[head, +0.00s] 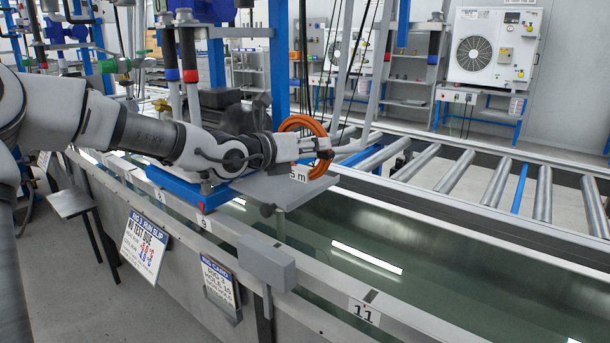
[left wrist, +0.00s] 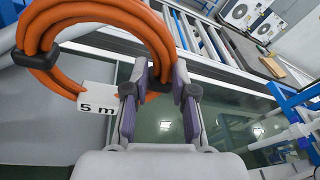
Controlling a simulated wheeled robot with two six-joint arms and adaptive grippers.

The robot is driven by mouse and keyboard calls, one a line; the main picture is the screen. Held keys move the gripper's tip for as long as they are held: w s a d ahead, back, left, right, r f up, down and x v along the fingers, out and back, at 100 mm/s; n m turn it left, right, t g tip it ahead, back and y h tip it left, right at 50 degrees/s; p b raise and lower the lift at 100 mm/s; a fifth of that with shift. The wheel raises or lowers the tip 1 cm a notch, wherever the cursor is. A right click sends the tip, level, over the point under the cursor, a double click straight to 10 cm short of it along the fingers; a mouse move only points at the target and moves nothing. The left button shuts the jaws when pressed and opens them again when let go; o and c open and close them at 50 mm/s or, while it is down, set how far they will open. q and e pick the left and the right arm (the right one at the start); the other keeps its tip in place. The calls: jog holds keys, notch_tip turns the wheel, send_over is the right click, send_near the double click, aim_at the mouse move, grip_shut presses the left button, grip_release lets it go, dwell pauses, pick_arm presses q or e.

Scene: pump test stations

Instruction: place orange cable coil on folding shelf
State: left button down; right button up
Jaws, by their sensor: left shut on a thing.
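The orange cable coil (head: 303,124) is held upright at my left gripper (head: 326,148), and its white "5 m" tag hangs at its lower edge. My left gripper is shut on the coil, which also fills the upper left of the left wrist view (left wrist: 150,30). The gripper's fingers (left wrist: 160,100) reach to the coil's right side. A flat grey plate that looks like the folding shelf (head: 287,190) sticks out over the tank edge below the coil. I cannot tell whether the coil touches it. My right gripper is not in view.
A long water tank (head: 420,270) runs along the front, with a roller conveyor (head: 450,165) behind it. A blue base (head: 190,187) with pump pipes stands left of the plate. A grey box (head: 265,264) and hanging signs (head: 143,246) sit on the tank's front rail.

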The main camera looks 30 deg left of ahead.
aim_at(306, 168)
pick_arm(q)
jog(key=w+a+p, duration=0.1)
jog(key=a, duration=0.1)
jog(key=w+a+p, duration=0.2)
notch_tip(306, 168, down, 3)
jog(key=shift+f+b, duration=0.2)
jog(key=shift+b, duration=0.6)
jog(key=shift+w+a+f, duration=0.1)
jog(key=shift+f, duration=0.2)
jog(key=shift+r, duration=0.15)
jog(key=c, duration=1)
grip_release()
jog(key=shift+o, duration=0.2)
